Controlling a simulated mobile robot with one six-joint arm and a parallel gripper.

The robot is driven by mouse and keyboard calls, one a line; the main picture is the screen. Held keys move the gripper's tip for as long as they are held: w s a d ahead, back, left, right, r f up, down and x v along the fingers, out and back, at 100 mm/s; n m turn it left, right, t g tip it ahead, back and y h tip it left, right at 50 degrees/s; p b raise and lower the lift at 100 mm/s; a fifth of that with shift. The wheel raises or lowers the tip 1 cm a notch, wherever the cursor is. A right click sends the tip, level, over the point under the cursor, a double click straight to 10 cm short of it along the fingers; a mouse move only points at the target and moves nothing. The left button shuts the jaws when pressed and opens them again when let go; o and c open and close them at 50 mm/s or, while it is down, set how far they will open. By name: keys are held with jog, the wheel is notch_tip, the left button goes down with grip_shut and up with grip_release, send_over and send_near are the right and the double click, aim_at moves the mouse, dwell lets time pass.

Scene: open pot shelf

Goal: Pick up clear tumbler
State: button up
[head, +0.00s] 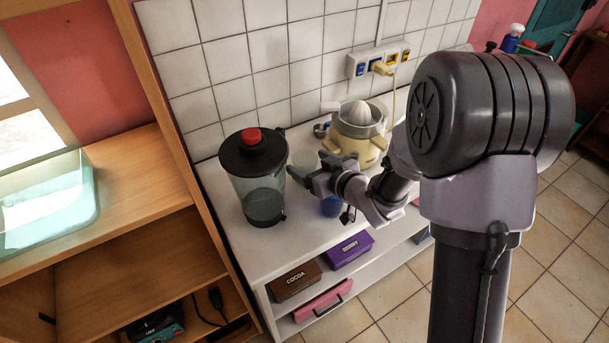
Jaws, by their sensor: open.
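A faint see-through shape, which looks like the clear tumbler (304,159), stands on the white counter between the lidded container and the juicer. My gripper (294,177) is open and reaches in from the right, with its fingers just in front of the tumbler in the picture. The fingers and wrist hide the tumbler's lower part. I cannot tell whether the fingers touch it or are around it.
A clear container with a black lid and red knob (254,176) stands close left of my gripper. A cream juicer (357,134) is behind it. A blue item (331,206) sits below my wrist. Brown (295,281) and purple (348,250) boxes lie on the shelf below.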

jog(key=shift+w+a+f, duration=0.25)
jog(key=shift+w+a, duration=0.1)
jog(key=shift+w, duration=0.1)
grip_shut()
